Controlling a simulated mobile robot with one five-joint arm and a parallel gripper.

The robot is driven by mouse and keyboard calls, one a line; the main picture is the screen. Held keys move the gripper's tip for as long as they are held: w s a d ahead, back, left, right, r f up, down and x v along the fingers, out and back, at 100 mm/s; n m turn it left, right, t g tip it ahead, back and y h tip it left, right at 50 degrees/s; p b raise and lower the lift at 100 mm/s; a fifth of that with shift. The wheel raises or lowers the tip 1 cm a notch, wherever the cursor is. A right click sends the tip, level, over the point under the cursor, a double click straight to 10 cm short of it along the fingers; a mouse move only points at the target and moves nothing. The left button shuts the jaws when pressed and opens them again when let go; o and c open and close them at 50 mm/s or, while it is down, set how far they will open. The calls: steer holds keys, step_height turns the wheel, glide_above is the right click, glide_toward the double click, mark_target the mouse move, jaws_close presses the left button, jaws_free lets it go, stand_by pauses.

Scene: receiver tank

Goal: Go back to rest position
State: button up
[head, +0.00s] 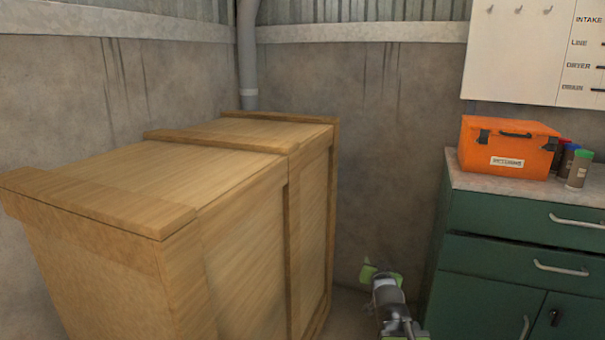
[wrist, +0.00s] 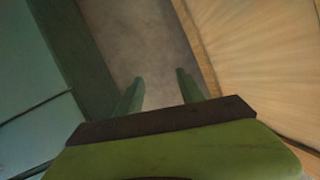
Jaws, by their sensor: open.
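My gripper (wrist: 158,88) is open in the wrist view, with its two green fingers apart and nothing between them. It points down at the bare floor in the gap between the green cabinet and the wooden crate. In the head view my gripper (head: 369,272) shows small and partly turned away at the bottom, at the end of my grey arm, between the crate and the cabinet.
A large wooden crate (head: 245,225) stands on the left. A green cabinet (head: 485,270) stands on the right, with an orange case (head: 507,147) and several cans on its top. A white board (head: 515,50) hangs above. The gap between crate and cabinet is narrow.

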steer(key=s+a+f+n+g+y, duration=0.15)
steer(key=s+a+f+g, duration=0.35)
steer(key=s+f+g, duration=0.5)
steer(key=s+a+f+n+g+p, duration=0.1)
steer(key=s+f+g, duration=0.1)
steer(key=s, duration=0.5)
steer(key=s+a+f+n+g, duration=0.1)
steer(key=s+f+n+g, duration=0.15)
steer(key=s, duration=0.35)
step_height(320, 180, up, 35)
steer(key=m+p, duration=0.1)
steer(key=p, duration=3.4)
steer(key=shift+d+p, duration=0.2)
steer(key=shift+p, duration=0.1)
steer(key=shift+w+f+t, duration=0.1)
steer(key=shift+t, duration=0.15)
steer(key=shift+c, duration=0.2)
